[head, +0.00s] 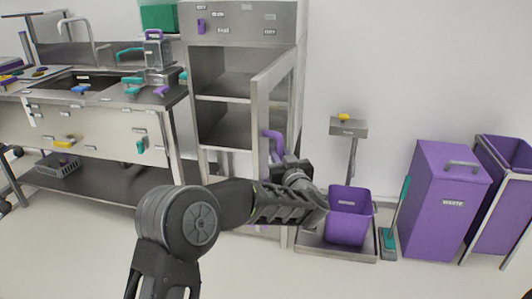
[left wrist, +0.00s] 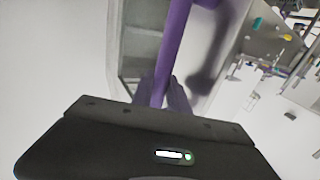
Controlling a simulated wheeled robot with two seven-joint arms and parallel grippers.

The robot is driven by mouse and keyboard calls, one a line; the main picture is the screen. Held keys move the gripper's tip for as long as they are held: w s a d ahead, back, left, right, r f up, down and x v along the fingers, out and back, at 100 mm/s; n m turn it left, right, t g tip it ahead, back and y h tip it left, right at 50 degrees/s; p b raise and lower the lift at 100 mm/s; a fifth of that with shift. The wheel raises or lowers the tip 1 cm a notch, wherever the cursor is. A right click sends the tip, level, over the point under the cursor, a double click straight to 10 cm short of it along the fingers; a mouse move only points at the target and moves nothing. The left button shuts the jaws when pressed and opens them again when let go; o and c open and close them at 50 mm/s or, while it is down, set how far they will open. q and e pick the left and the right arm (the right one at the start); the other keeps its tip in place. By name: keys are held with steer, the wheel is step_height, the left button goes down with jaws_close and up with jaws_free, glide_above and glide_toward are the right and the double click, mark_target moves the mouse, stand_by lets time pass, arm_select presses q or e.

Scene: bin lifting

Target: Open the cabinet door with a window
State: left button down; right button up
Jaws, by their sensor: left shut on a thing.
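The metal cabinet (head: 243,17) stands in the middle of the head view. Its windowed door (head: 262,104) stands open, swung out from the right side, and the shelves inside show at its left. A purple handle (head: 275,136) sits on the door. My left gripper (head: 284,167) is at the handle in the head view, its fingertips partly hidden. In the left wrist view, the purple handle (left wrist: 174,50) runs down between the fingers of my left gripper (left wrist: 163,90), which is shut on it. My right gripper is in neither view.
A metal sink bench (head: 100,120) stands left of the cabinet. The floor in front is bare.

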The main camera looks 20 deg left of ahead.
arm_select(q)
steer(key=shift+w+r, duration=0.1)
steer(key=shift+r, duration=0.2)
steer(key=c, duration=1.7)
jaws_free()
steer(key=shift+c, duration=0.2)
steer(key=o, duration=0.4)
steer(key=shift+f, duration=0.2)
steer(key=shift+o, duration=0.2)
steer(key=shift+d, duration=0.1)
steer(key=v, duration=0.7)
steer(key=shift+s+d, duration=0.15)
steer(key=shift+s, duration=0.15)
